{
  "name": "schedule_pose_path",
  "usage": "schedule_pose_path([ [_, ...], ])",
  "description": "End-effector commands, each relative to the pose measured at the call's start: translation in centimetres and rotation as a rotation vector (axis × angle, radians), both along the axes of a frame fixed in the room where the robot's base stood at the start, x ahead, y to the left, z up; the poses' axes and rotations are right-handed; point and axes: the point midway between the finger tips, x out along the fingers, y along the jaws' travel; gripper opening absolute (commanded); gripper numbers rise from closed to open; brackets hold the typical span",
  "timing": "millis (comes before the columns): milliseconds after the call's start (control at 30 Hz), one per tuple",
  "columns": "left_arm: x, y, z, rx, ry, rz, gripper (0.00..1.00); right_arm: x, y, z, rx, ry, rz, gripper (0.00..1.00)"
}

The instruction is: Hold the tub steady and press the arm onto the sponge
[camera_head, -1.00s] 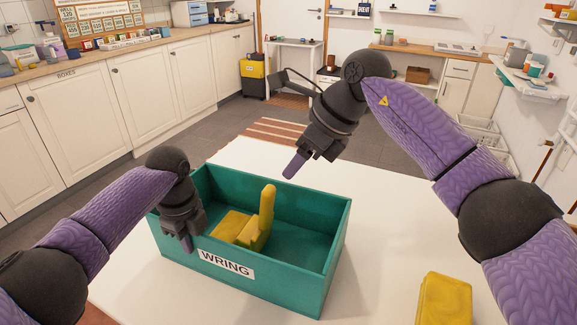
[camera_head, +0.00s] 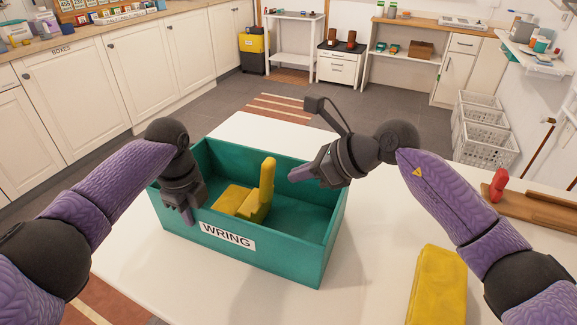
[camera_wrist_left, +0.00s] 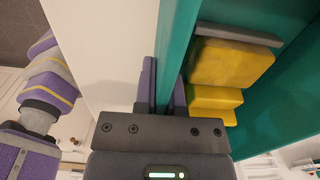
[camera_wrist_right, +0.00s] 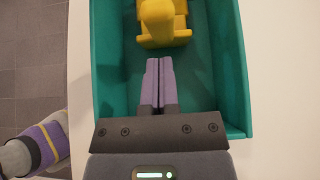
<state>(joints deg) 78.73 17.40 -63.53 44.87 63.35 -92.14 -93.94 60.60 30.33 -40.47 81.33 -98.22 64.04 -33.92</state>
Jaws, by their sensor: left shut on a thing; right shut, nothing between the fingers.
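The green tub (camera_head: 228,262), labelled WRING, stands on the white table. My left gripper (camera_head: 188,215) is shut on its near left wall; in the left wrist view the fingers (camera_wrist_left: 164,85) straddle that wall (camera_wrist_left: 172,50). Inside the tub are a flat yellow block (camera_head: 231,199), perhaps the sponge, and a stepped yellow piece with an upright yellow arm (camera_head: 267,178). My right gripper (camera_head: 292,176) is shut and empty, just right of the upright arm and apart from it. In the right wrist view, its fingers (camera_wrist_right: 158,82) point toward the yellow arm (camera_wrist_right: 158,15).
A wooden board (camera_head: 530,210) with a red object (camera_head: 498,184) is at the far right. White baskets (camera_head: 485,130) stand on the floor behind.

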Motion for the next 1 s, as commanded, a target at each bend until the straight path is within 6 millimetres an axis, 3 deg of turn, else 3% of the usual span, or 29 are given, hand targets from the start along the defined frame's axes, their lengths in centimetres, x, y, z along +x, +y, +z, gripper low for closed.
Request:
schedule_pose_path([
  [200, 0.0, 0.0, 0.0, -0.002, 0.000, -0.001, 0.00, 1.0, 2.0, 0.4, -0.001, 0.000, 0.000, 0.00],
  [567, 0.0, -0.1, 0.0, -0.002, 0.000, -0.001, 0.00, 1.1, 2.2, 0.4, -0.002, 0.001, 0.000, 0.00],
  [800, 0.0, -0.1, 0.0, -0.002, 0.000, -0.002, 0.00, 2.5, 4.9, 1.5, -0.001, 0.001, 0.002, 0.00],
  [1000, 0.0, -0.2, 0.0, -0.003, 0.000, -0.004, 0.00, 2.7, 5.5, 1.6, 0.001, 0.000, 0.002, 0.00],
])
